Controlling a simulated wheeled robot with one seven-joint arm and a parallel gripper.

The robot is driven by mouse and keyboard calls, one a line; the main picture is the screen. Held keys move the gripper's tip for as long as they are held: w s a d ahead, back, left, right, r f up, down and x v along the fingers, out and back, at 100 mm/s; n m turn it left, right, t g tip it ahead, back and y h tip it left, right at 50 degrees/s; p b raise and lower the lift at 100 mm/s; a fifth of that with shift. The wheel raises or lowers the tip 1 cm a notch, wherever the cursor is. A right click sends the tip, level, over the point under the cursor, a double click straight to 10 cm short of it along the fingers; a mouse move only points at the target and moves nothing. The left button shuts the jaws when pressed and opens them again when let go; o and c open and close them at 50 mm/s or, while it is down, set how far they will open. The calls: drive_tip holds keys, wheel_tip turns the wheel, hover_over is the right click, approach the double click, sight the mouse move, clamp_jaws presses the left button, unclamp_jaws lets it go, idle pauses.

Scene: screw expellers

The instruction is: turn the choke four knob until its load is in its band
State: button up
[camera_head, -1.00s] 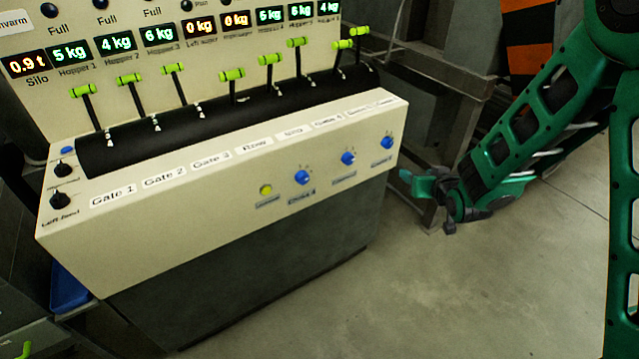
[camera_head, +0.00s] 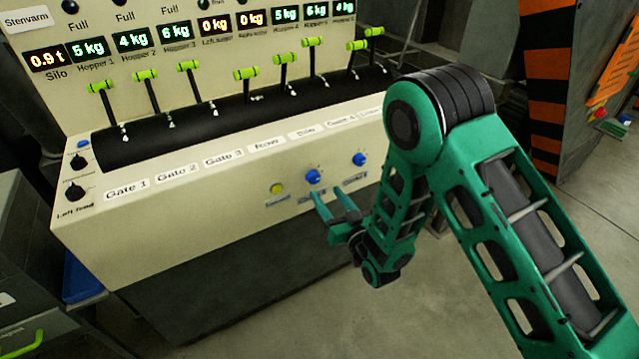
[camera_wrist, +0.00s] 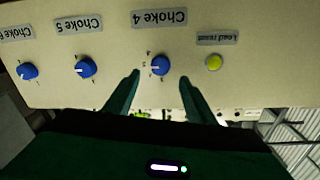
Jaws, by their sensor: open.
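The choke four knob (camera_wrist: 160,65) is blue with a white pointer line, under the label "Choke 4" in the wrist view, which shows the panel upside down. The same knob (camera_head: 312,176) shows on the panel's front face in the head view. My gripper (camera_head: 335,204) is open in front of the panel, just below this knob. In the wrist view my gripper (camera_wrist: 158,79) has its fingers on either side of the knob's position, apart from it. Whether the fingertips reach the knob's depth cannot be told.
The choke five knob (camera_wrist: 85,67) and another blue knob (camera_wrist: 27,71) sit on one side, the yellow load reset button (camera_wrist: 214,63) on the other. Green-handled levers (camera_head: 245,74) stand above on the console (camera_head: 170,215). Lit displays (camera_head: 285,14) show weights.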

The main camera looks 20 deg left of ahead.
sight(315, 179)
drive_tip(key=x, duration=0.7)
drive_tip(key=c, duration=1)
